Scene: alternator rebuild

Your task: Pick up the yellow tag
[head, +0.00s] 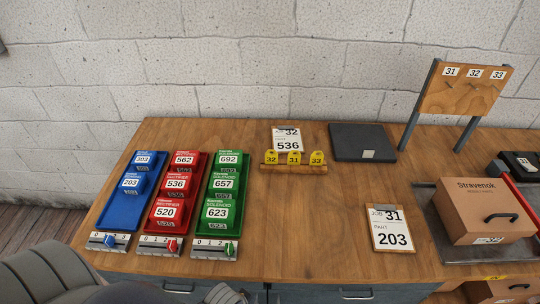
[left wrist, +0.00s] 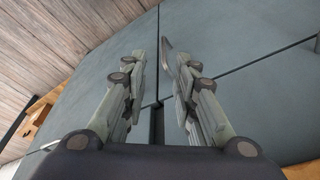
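Three yellow tags stand side by side on a small wooden rack (head: 294,169) at the back middle of the bench: tag 32 (head: 271,157), tag 31 (head: 294,158) and tag 33 (head: 317,158). A bit of yellow also shows on a wooden box (head: 505,290) at the bottom right edge; I cannot tell if it is a tag. My left gripper (left wrist: 165,58) shows in the left wrist view, open, with nothing between its fingers, facing grey panels away from the tags. My right gripper is not in view.
Blue (head: 122,208), red (head: 165,222) and green (head: 210,226) bin trays stand at left. Job cards (head: 288,140) (head: 391,240), a dark slab (head: 362,143), a hook board (head: 464,90) and a Stravenok box (head: 480,215) stand around. The bench middle (head: 310,225) is clear.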

